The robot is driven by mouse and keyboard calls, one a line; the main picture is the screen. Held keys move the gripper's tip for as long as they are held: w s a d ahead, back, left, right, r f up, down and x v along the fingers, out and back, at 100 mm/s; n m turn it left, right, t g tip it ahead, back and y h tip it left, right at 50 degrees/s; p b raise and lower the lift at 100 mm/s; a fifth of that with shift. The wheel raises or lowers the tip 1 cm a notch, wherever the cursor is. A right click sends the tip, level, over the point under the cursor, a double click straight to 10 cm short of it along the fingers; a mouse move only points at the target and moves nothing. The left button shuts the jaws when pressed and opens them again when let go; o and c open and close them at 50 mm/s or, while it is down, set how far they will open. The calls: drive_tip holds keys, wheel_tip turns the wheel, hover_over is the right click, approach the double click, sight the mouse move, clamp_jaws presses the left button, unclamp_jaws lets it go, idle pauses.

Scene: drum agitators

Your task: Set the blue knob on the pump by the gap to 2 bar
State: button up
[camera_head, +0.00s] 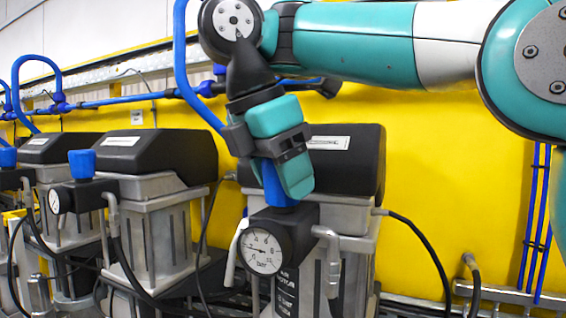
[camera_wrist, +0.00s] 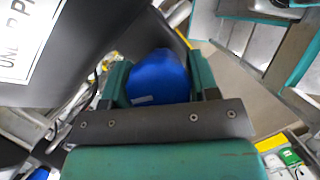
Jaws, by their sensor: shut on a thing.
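The pump (camera_head: 340,215) with the grey body and black cover stands right of centre, at the end of the row, with open yellow wall to its right. Its blue knob (camera_head: 281,188) sits upright on a black regulator block. My gripper (camera_head: 283,165) comes from above and is shut on this knob, covering part of it. In the wrist view the blue knob (camera_wrist: 158,78) shows between the two teal fingers. A round white pressure gauge (camera_head: 263,250) marked "bar" faces front below the knob. Its needle points towards the left, but I cannot read the exact value.
Another pump (camera_head: 155,200) with its own blue knob (camera_head: 82,163) and gauge (camera_head: 55,201) stands to the left, with more behind it. A black hose (camera_head: 420,240) runs off to the right. Blue pipes (camera_head: 120,98) run along the yellow wall.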

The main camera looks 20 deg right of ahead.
drive_tip(key=shift+m, duration=0.4)
drive_tip(key=o, duration=0.9)
drive_tip(key=shift+r+p, duration=0.15)
drive_tip(key=shift+p, duration=0.15)
